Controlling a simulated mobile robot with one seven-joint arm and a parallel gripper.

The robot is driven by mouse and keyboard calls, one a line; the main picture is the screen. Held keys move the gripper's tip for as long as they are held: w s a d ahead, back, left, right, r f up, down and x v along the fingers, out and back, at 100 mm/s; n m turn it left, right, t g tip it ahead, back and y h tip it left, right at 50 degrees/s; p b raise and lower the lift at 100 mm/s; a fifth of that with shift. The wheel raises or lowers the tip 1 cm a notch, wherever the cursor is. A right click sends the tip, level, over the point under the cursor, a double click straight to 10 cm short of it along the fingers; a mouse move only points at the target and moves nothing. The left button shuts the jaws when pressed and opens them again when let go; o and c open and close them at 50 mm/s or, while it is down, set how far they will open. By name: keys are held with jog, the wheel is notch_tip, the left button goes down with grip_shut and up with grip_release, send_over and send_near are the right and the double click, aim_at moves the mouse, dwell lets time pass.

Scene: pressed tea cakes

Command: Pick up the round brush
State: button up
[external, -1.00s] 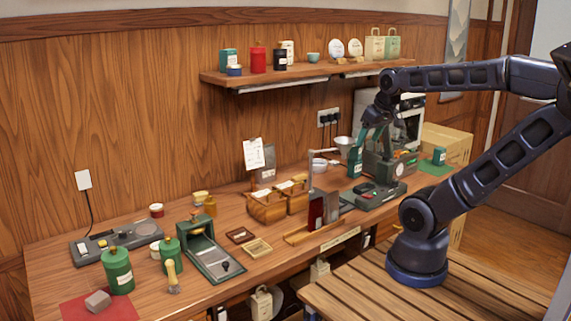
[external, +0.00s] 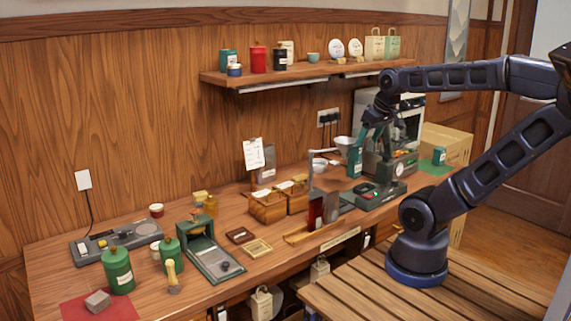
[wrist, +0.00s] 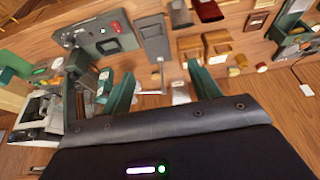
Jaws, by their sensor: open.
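What looks like the round brush (external: 173,277) stands upright near the front left of the bench, with a pale yellow handle on top. It is beside a green lidded canister and the green press. I cannot pick it out with certainty in the wrist view. My gripper (wrist: 162,84) is open, its two green fingers spread with nothing held between them. In the external view my gripper (external: 368,138) is above the right part of the bench, far from the brush, and its fingertips are hard to make out there.
Green canisters (external: 118,271) and a green press (external: 211,256) crowd the brush. Wooden boxes (external: 268,207), upright dark slabs (external: 331,206) and a scale (external: 382,194) stand between it and my gripper. A loaded shelf (external: 300,73) hangs above the bench.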

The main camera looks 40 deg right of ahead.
jog(key=shift+c, duration=0.3)
jog(key=shift+c, duration=1.3)
